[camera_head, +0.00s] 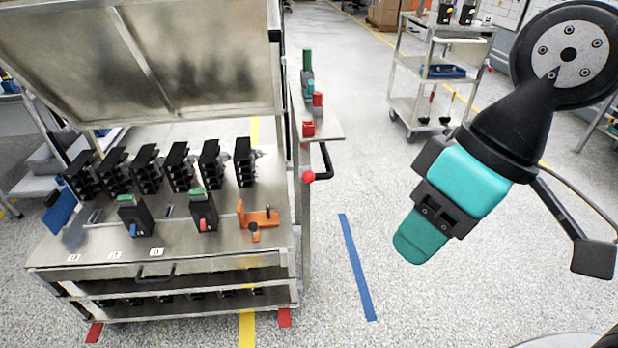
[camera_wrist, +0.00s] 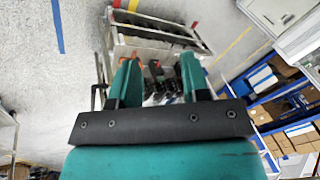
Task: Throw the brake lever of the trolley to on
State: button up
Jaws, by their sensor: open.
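A metal trolley (camera_head: 180,262) with an upright back panel and shelves stands at the left of the head view. A black lever with a red ball knob (camera_head: 308,176) is on its right side, the knob pointing left; I cannot tell whether this is the brake lever or which position is on. My gripper (camera_head: 421,236) hangs to the right of the trolley, well apart from the lever, above the floor. In the wrist view my gripper (camera_wrist: 158,80) is open, its teal fingers apart with nothing held. The red knob is not clear there.
Black breakers (camera_head: 145,168) line the trolley top, with an orange bracket (camera_head: 258,216) at its right. A narrow side shelf (camera_head: 318,125) holds red and green items. Another cart (camera_head: 443,48) stands behind. Bare floor with blue tape (camera_head: 356,268) lies between trolley and gripper.

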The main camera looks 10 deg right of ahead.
aim_at(308, 176)
jog(key=z, duration=0.05)
jog(key=k, duration=0.55)
jog(key=u, duration=0.75)
jog(key=i, duration=1.15)
jog(key=z, duration=0.7)
